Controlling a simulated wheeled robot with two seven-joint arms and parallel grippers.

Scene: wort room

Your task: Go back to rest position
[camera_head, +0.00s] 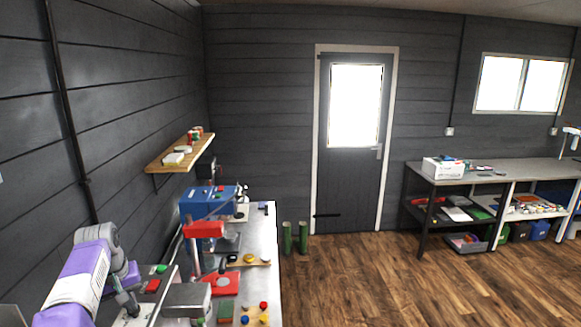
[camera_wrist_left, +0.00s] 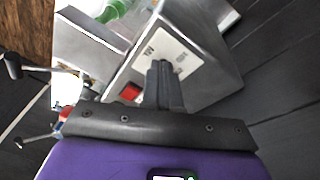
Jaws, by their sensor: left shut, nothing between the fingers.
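My left arm, purple and grey, comes in at the lower left of the head view. My left gripper (camera_head: 132,308) points down over a grey metal control box at the near end of the workbench (camera_head: 262,225). In the left wrist view the gripper's fingers (camera_wrist_left: 163,70) are together with nothing between them. They are in front of the control box (camera_wrist_left: 205,50), which has a white label plate (camera_wrist_left: 165,48) and a red button (camera_wrist_left: 130,92). I cannot tell whether the fingertips touch the box. My right gripper is in neither view.
A red-headed press (camera_head: 203,229), a blue machine (camera_head: 208,202) and coloured buttons stand on the bench. A wooden shelf (camera_head: 166,160) hangs on the left wall above. Green cylinders (camera_head: 288,238) stand on the floor. The wooden floor (camera_head: 350,280) to the right is clear.

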